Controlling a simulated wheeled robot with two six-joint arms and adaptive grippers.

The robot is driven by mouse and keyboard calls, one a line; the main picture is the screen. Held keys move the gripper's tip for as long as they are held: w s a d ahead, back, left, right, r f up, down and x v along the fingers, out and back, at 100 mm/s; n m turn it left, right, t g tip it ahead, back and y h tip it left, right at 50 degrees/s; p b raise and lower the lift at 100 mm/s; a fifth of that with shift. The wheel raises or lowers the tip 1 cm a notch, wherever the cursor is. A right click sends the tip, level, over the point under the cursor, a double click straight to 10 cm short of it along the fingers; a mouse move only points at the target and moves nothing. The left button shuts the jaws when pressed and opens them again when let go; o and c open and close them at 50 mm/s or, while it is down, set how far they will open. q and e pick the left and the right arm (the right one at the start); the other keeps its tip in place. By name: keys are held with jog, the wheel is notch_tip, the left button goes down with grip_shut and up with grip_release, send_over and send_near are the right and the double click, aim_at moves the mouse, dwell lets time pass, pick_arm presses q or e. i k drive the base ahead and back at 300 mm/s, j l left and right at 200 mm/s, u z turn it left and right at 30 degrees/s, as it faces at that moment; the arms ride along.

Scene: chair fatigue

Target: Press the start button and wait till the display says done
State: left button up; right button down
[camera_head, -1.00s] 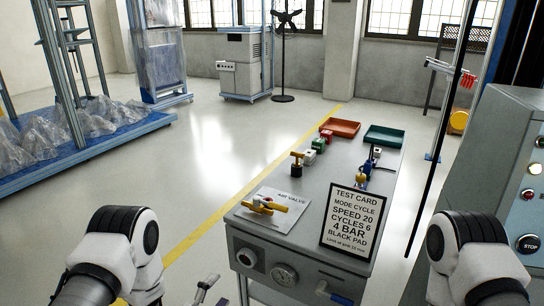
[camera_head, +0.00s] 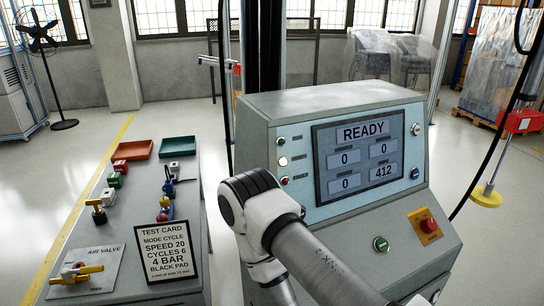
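The grey test machine (camera_head: 250,112) stands in front of me with a pale blue sloped panel. Its display (camera_head: 362,133) reads READY, with boxes showing 0, 0, 0 and 412. A green round button (camera_head: 380,244) sits on the lower front ledge; I cannot read a label on it. A red mushroom button (camera_head: 428,226) on a yellow plate is to its right. One of my arms crosses in front of the machine and hides the panel's lower left. Neither gripper's fingertips show, so their positions relative to the buttons are hidden.
Small indicators in green (camera_head: 281,141), lit white (camera_head: 283,161) and red (camera_head: 284,180) line the panel's left side. A blue knob (camera_head: 415,173) is right of the display. A test card (camera_head: 165,250) and air valve (camera_head: 76,270) are on the bench (camera_head: 190,214) at left.

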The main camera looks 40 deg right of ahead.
aim_at(382, 245)
jog(key=z, duration=0.45)
jog(key=l+z, duration=0.15)
jog(key=z, duration=0.75)
jog(key=l+z, duration=0.1)
jog(key=z, duration=0.4)
jog(key=i+j, duration=0.05)
